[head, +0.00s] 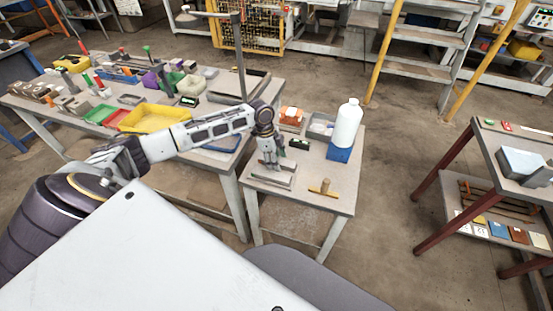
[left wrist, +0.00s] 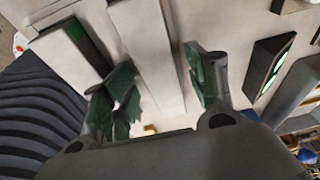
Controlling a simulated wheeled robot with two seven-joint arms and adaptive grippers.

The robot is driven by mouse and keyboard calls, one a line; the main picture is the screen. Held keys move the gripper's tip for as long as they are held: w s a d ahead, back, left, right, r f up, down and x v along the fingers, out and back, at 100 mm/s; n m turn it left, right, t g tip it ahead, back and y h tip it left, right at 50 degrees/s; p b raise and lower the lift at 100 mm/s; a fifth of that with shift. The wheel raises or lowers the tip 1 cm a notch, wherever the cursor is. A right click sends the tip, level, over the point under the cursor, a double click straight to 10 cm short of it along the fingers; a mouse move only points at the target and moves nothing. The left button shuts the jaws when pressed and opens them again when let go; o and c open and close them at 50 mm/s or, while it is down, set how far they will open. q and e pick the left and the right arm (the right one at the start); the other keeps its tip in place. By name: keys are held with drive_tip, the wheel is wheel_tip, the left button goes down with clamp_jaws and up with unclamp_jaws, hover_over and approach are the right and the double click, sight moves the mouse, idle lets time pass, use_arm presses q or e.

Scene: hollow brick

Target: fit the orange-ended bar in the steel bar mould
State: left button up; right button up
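My left gripper (head: 270,161) is over the small table, low above a grey metal piece (head: 269,180) that looks like the steel bar mould. In the left wrist view the left gripper (left wrist: 162,90) has its two green-lined fingers apart. A long pale grey piece (left wrist: 150,45) runs between and beyond them; I cannot tell whether it is bar or mould, or whether a finger touches it. A small yellow-orange patch (left wrist: 151,129) shows low between the fingers; I cannot tell what it belongs to. No orange-ended bar is clear in the head view. My right gripper is not in view.
The small table (head: 335,202) also holds a white bottle (head: 347,124) on a blue block (head: 338,153), an orange item (head: 291,116), a grey bin (head: 320,126), a dark green-faced device (head: 300,144) and a wooden T-shaped tool (head: 323,188). A crowded bench stands left.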

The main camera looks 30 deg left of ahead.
use_arm(q)
drive_tip(key=shift+r, duration=0.1)
drive_tip(key=v, duration=1.2)
idle(1.3)
